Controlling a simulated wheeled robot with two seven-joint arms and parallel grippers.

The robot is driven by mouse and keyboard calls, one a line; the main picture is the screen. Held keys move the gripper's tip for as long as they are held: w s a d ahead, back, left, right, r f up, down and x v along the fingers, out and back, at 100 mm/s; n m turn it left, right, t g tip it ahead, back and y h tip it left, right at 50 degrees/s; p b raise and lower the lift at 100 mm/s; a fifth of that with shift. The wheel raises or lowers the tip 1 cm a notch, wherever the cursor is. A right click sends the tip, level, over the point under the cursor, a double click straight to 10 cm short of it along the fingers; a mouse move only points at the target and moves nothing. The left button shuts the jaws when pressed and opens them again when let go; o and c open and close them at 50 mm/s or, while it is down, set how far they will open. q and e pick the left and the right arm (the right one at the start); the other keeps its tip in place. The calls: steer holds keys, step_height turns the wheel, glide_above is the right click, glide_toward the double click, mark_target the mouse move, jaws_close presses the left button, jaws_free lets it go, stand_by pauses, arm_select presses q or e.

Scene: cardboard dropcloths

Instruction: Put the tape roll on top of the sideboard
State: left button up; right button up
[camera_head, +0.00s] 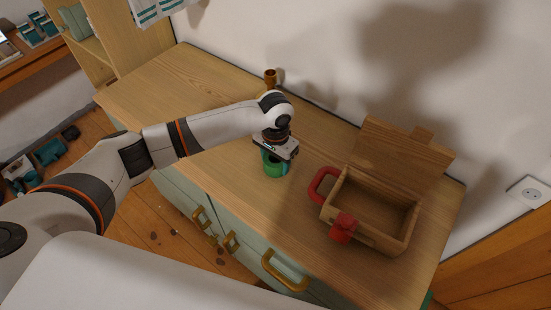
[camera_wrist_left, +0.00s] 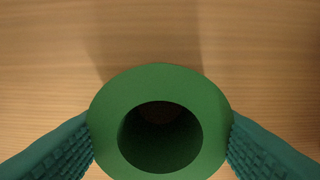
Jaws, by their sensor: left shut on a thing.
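The green tape roll (camera_head: 274,167) is at my left gripper over the wooden top of the sideboard (camera_head: 225,170). In the left wrist view the tape roll (camera_wrist_left: 160,83) shows its open ring face, with the dark hole in the middle. My left gripper (camera_head: 276,157) is shut on the tape roll, its teal ridged fingers pressing on both sides of it. A shadow lies on the wood beside the roll. I cannot tell whether the roll touches the wood or hangs just above it. My right gripper is not in view.
An open wooden box (camera_head: 372,210) with red parts stands to the right on the sideboard. A small brown cup-like object (camera_head: 270,78) stands at the back near the wall. The left part of the top is clear. Brass handles (camera_head: 284,271) stick out in front.

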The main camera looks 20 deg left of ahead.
arm_select(q)
steer(key=shift+d, duration=0.1)
steer(key=shift+f, duration=0.1)
steer(key=o, duration=1)
step_height(320, 180, up, 12)
steer(key=shift+r+b, duration=0.2)
steer(key=shift+b, duration=0.25)
